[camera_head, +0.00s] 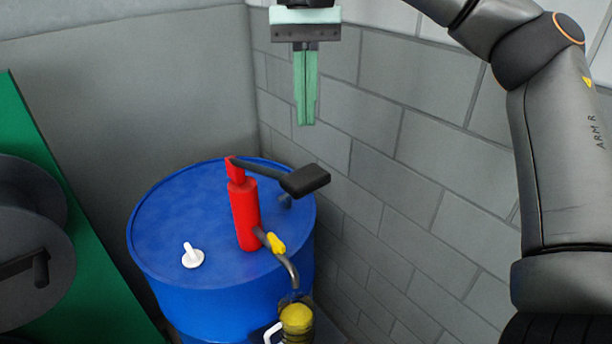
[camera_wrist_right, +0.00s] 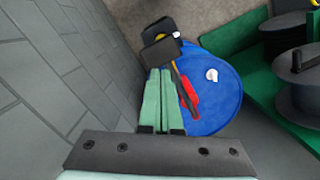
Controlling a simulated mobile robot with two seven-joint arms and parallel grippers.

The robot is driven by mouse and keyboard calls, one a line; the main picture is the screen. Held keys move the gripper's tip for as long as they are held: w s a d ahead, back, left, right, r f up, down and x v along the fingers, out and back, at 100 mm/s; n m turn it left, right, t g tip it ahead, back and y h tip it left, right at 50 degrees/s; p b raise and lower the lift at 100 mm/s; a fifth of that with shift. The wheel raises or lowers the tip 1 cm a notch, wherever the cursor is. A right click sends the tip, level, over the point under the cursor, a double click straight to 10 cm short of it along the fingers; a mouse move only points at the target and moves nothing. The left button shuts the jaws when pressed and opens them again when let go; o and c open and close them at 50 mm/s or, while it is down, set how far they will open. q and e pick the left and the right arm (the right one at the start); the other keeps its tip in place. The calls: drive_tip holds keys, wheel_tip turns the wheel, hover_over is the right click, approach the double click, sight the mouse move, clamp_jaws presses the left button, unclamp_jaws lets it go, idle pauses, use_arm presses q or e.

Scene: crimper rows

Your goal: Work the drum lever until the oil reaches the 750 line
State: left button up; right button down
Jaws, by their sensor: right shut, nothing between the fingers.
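A blue drum (camera_head: 165,225) stands against the grey block wall with a red pump (camera_head: 245,215) upright on its lid. The pump's lever (camera_head: 305,180) is a dark bar ending in a black paddle, reaching right from the pump top, near level. A curved grey spout with a yellow piece (camera_head: 275,242) points down at a container with a yellow upper part (camera_head: 297,318). The 750 line and oil level cannot be made out. My right gripper (camera_head: 306,122) is shut and empty, above the lever paddle. In the right wrist view the paddle (camera_wrist_right: 160,52) shows just beyond the fingertips. My left gripper is out of view.
A white cap (camera_head: 192,258) sits on the drum lid. A green panel (camera_head: 75,250) with a dark grey reel (camera_head: 30,265) stands left of the drum. The block wall (camera_head: 400,150) runs close behind and right of the drum.

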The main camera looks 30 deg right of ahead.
sight(306, 173)
drive_tip(key=shift+s+a+f, duration=0.1)
drive_tip(key=shift+s+f, duration=0.05)
drive_tip(key=shift+f, duration=1.55)
drive_tip(key=shift+s+a+f, duration=0.1)
drive_tip(key=shift+s+f, duration=0.05)
drive_tip(key=shift+f, duration=1.6)
drive_tip(key=shift+s+f+b, duration=0.1)
drive_tip(key=shift+f+b, duration=0.3)
drive_tip(key=shift+f, duration=1.65)
drive_tip(key=shift+w+d+r+p, duration=0.1)
drive_tip(key=shift+w+d+r, duration=0.15)
drive_tip(key=shift+w, duration=0.25)
drive_tip(key=shift+w+d+r+p, duration=0.15)
drive_tip(key=shift+w+d, duration=0.1)
drive_tip(key=shift+w, duration=0.25)
drive_tip(key=shift+w+d+r+p, duration=0.15)
drive_tip(key=shift+w+d, duration=0.1)
drive_tip(key=shift+w, duration=0.25)
drive_tip(key=shift+r, duration=0.1)
wheel_tip(306, 173, up, 12)
drive_tip(key=w, duration=0.1)
drive_tip(key=shift+d+r, duration=0.2)
drive_tip(key=shift+d, duration=0.1)
drive_tip(key=shift+f, duration=0.1)
